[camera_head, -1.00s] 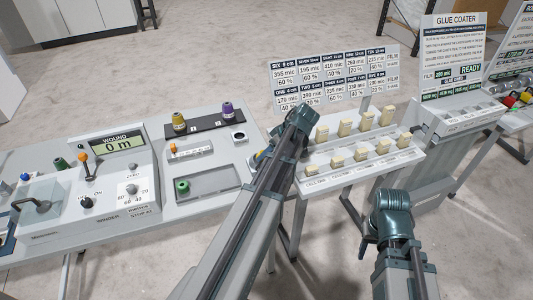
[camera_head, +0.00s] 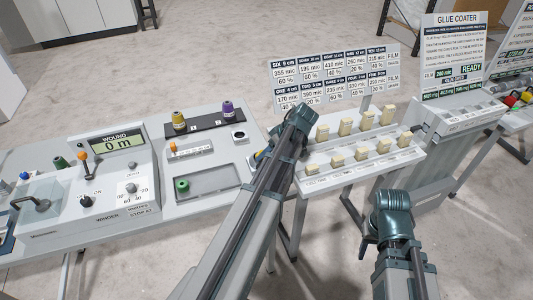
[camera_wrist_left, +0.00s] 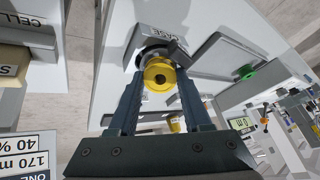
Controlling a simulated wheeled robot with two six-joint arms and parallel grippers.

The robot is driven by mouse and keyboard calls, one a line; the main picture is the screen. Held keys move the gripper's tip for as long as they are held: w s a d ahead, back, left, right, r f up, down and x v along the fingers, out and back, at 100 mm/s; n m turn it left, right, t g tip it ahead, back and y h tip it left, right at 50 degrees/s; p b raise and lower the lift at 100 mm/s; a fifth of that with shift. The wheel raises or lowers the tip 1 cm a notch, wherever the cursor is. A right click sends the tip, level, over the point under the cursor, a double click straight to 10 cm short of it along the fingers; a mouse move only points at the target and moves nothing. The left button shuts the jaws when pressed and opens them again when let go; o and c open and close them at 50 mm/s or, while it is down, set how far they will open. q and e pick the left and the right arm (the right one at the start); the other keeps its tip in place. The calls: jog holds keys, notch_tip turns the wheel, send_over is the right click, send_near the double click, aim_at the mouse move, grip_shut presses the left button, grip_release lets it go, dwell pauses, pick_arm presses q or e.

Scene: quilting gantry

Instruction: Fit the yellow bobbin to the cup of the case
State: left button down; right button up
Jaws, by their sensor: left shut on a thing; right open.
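The yellow bobbin (camera_wrist_left: 158,75) is between the fingertips of my left gripper (camera_wrist_left: 160,80), which is shut on it, in the left wrist view. Its flange with a dark centre hole faces the camera. The case (camera_wrist_left: 177,47), a dark round part beside the CASE label, lies right behind the bobbin. The bobbin covers most of the cup, so I cannot tell whether it is inside or just in front. In the head view, my left gripper (camera_head: 259,158) is at the bench's right edge, largely hidden by my arm. My right gripper (camera_head: 366,247) is open and empty, low at right.
A green bobbin (camera_head: 182,186) sits in a grey tray (camera_head: 215,193). Olive-yellow (camera_head: 178,121) and purple (camera_head: 228,109) spools stand on a dark rack. The winder (camera_head: 120,175) is at left. A rack of cream blocks (camera_head: 345,160) stands close to my left arm.

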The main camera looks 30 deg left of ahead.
pick_arm(q)
jog(key=shift+b+x, duration=0.6)
jog(key=shift+x, duration=0.2)
jog(key=shift+c, duration=1.3)
grip_release()
jog(key=p+v, duration=1.1)
jog(key=v, duration=0.3)
jog(key=shift+p, duration=0.4)
jog(key=s+d+f+m+h+b, duration=0.1)
jog(key=s+d+f+m+h, duration=0.1)
jog(key=s+d+m, duration=0.7)
jog(key=s+d+f+m+t+h+b, duration=0.1)
jog(key=s+d+f+m+h+b, duration=0.1)
jog(key=s+d+m, duration=0.7)
jog(key=d+f+m+h, duration=0.1)
jog(key=d+f, duration=0.1)
jog(key=d, duration=0.4)
jog(key=shift+f+m, duration=0.3)
jog(key=shift+m, duration=0.1)
